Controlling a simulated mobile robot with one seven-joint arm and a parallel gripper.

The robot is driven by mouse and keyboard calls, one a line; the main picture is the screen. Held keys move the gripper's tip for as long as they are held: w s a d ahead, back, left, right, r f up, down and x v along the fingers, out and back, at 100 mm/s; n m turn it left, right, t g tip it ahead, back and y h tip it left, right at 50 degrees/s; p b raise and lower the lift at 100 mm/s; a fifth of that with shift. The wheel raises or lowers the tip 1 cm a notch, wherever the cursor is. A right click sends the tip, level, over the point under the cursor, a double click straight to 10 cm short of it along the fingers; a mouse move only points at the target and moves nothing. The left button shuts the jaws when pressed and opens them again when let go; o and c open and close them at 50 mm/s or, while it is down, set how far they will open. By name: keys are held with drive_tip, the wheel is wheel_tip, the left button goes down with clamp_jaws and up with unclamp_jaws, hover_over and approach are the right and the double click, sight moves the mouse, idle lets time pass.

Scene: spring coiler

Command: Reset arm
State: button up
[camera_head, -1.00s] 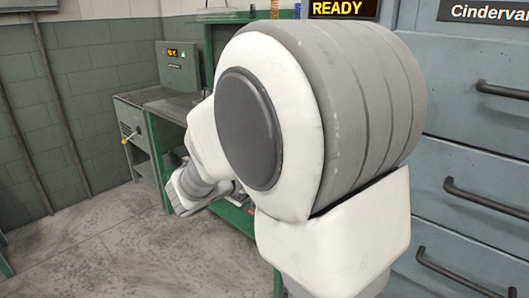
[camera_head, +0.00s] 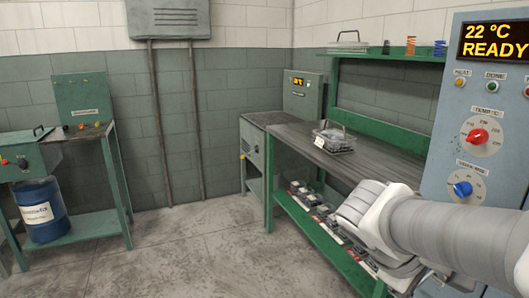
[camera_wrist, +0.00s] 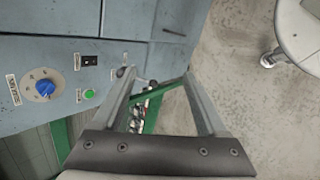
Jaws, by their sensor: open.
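My gripper (camera_wrist: 158,78) shows in the wrist view with its two fingers apart and nothing between them. It is in front of the blue-grey machine front, with a green shelf frame and the concrete floor beyond the fingers. In the head view my white and grey arm reaches in from the lower right, in front of the machine and the green workbench (camera_head: 350,158). I cannot make out the fingers in that view.
The control panel (camera_head: 488,120) reads "22 °C READY" and has a red knob (camera_head: 478,136) and a blue knob (camera_head: 462,189). A wire basket (camera_head: 335,141) stands on the workbench. A blue drum (camera_head: 42,212) is at the left. The middle floor is clear.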

drive_tip(key=s+a+m+t+y, duration=0.2)
drive_tip(key=a+m+y, duration=0.15)
drive_tip(key=a, duration=0.25)
drive_tip(key=s+a+m+t+y, duration=0.2)
drive_tip(key=s+a+m+y, duration=0.1)
drive_tip(key=a+y, duration=0.3)
wheel_tip(320, 180, up, 22)
drive_tip(key=h+p, duration=0.1)
drive_tip(key=p, duration=2)
drive_tip(key=shift+a+n+h+p, duration=0.2)
drive_tip(key=shift+n+h+p, duration=0.15)
drive_tip(key=shift+p, duration=0.05)
